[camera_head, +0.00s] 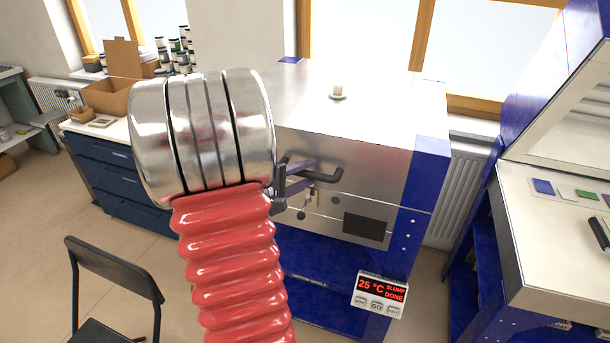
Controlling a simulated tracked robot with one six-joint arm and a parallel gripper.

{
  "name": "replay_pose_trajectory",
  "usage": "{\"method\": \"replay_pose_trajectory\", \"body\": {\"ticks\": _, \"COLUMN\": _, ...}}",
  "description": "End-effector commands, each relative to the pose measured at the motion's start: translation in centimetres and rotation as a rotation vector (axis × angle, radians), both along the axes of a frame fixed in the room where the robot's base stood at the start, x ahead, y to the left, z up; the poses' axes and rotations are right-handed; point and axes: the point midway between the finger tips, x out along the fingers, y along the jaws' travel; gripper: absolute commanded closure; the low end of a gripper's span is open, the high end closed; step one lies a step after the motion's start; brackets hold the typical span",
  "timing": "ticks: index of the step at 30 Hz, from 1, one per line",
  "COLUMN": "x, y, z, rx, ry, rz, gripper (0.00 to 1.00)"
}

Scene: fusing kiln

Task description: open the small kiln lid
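The small kiln is a steel box on a blue frame, and its lid (375,115) has a bright metal top with a small pale knob-like piece (338,91) on it. The lid looks shut. A dark bar handle (325,177) sticks out from the kiln's front. My gripper (298,176) is at the left end of this handle, partly hidden behind my silver and red arm. Its dark fingers overlap the handle in the picture. I cannot tell whether they touch it or are closed around it. The control box (381,293) reads 25 °C, SLUMP DONE.
A larger blue-framed kiln (520,235) with a raised lid stands at the right. A black chair (110,280) is at the front left. Blue drawers (115,180) carry cardboard boxes behind it. A window and radiator (460,195) are behind the small kiln.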

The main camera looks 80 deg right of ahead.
Motion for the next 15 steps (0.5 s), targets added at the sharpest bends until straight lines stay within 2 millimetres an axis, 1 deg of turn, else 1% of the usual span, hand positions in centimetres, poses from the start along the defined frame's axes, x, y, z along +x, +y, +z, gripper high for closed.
{"method": "replay_pose_trajectory", "body": {"ticks": 1, "x": 0.0, "y": 0.01, "z": 0.0, "rx": 0.0, "ry": 0.0, "rz": 0.0, "gripper": 0.67}}
{"method": "replay_pose_trajectory", "body": {"ticks": 2, "x": 0.0, "y": 0.01, "z": 0.0, "rx": 0.0, "ry": 0.0, "rz": 0.0, "gripper": 0.69}}
{"method": "replay_pose_trajectory", "body": {"ticks": 15, "x": -0.01, "y": 0.04, "z": -0.05, "rx": 0.001, "ry": 0.0, "rz": 0.0, "gripper": 1.0}}
